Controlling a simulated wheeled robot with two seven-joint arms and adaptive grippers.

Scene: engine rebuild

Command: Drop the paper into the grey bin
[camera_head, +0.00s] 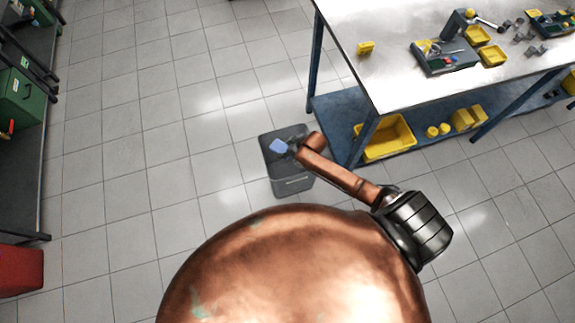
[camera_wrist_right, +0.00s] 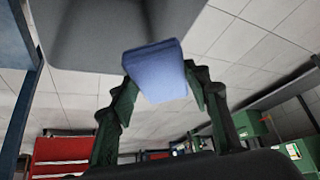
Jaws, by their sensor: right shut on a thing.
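The grey bin (camera_head: 292,184) stands on the tiled floor, left of the workbench. My right gripper (camera_head: 289,148) is over the bin in the head view. It is shut on the paper (camera_head: 279,147), a small blue piece. In the right wrist view the paper (camera_wrist_right: 158,75) sits between the two green fingers of the gripper (camera_wrist_right: 160,88). A grey surface, likely the bin (camera_wrist_right: 85,40), fills the upper left of that view, beyond the paper. The height of the paper over the bin's rim is hard to tell. My left gripper is not in view.
The workbench (camera_head: 375,75) stands to the right of the bin, with trays and small parts on top. Its blue lower shelf (camera_head: 335,110) holds a yellow crate (camera_head: 388,140). A red box (camera_head: 20,270) and shelving are at the left. The floor (camera_head: 130,150) between is clear.

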